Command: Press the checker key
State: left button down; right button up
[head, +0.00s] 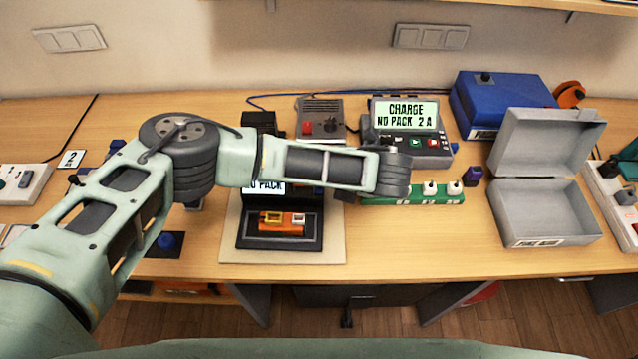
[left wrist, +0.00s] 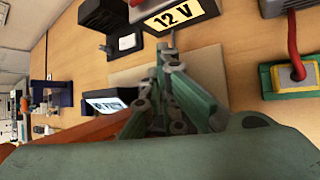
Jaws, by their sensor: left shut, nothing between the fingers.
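The checker (head: 245,241), a black unit on a pale mat, stands below my left forearm in the head view. Its screen (head: 265,188) is partly covered, with "NO PACK" legible. An orange block (head: 282,222) with pale windows sits in its front recess. I cannot make out the checker key; the arm hides part of the unit. The screen (left wrist: 106,104) also shows in the left wrist view, left of the fingers. My left gripper (left wrist: 166,52) is shut and empty, its tips near a "12 V" label (left wrist: 181,14). The arm mostly hides it in the head view. My right gripper is not in view.
A charger (head: 405,118) reads "CHARGE NO PACK 2 A". A green strip (head: 425,197) with white pieces lies in front of it. A grey open case (head: 545,190) and a blue box (head: 500,100) stand right. A blue button (head: 166,241) is left of the mat.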

pick_arm(q)
jog(key=shift+f, duration=0.55)
dwell(0.4)
jog(key=shift+r, duration=0.15)
jog(key=shift+r+p, duration=0.85)
jog(key=shift+r, duration=0.1)
notch_tip(320, 180, up, 5)
jog(key=p, duration=0.5)
dwell(0.6)
